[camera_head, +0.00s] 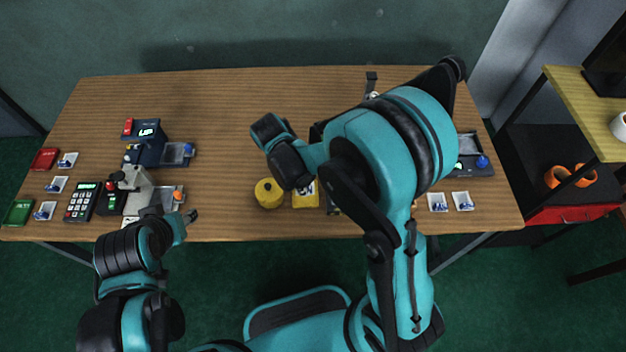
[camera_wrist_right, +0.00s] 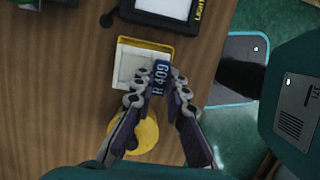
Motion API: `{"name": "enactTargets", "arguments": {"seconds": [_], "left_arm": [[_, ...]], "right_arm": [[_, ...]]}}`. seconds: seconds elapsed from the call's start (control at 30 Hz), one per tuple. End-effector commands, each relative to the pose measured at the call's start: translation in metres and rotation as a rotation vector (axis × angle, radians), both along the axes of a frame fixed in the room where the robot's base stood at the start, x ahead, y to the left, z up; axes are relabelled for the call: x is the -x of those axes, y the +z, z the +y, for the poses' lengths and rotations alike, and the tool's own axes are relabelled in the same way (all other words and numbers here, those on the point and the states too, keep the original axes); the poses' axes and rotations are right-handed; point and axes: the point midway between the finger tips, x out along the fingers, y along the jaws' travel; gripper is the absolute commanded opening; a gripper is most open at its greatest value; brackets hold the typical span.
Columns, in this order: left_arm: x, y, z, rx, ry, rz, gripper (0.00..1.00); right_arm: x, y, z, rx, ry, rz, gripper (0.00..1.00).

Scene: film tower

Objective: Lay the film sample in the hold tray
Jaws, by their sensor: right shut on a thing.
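The film sample (camera_wrist_right: 160,76), a small blue piece marked "R 409", is between the fingertips of my right gripper (camera_wrist_right: 159,88). The gripper is shut on it. Below it in the right wrist view is a yellow-edged tray with a pale inside (camera_wrist_right: 128,66), which looks like the hold tray; the sample overlaps its right part. I cannot tell whether the sample touches it. In the head view the yellow tray (camera_head: 305,199) is partly covered by my right arm. My left gripper (camera_head: 192,216) is at the table's front left; its finger gap is unclear.
A round yellow object (camera_head: 269,193) stands left of the yellow tray. A dark-framed light panel (camera_wrist_right: 170,8) lies beyond the tray. Red (camera_head: 46,159) and green (camera_head: 18,212) trays, a keypad (camera_head: 82,201) and small devices fill the left. The table's back middle is clear.

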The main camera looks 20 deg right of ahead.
Motion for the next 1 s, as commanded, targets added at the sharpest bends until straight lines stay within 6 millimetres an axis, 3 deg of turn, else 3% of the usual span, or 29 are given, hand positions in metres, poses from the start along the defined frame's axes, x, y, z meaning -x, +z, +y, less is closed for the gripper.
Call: {"name": "enactTargets", "arguments": {"seconds": [0.53,1.0], "left_arm": [[0.0,-0.037,0.0,0.0,0.0,0.0,0.4],[0.0,-0.04,0.0,0.0,0.0,0.0,0.4]], "right_arm": [[0.0,-0.048,-0.001,0.0,0.001,0.0,0.0],[0.0,-0.051,-0.001,0.0,0.001,0.0,0.0]]}}
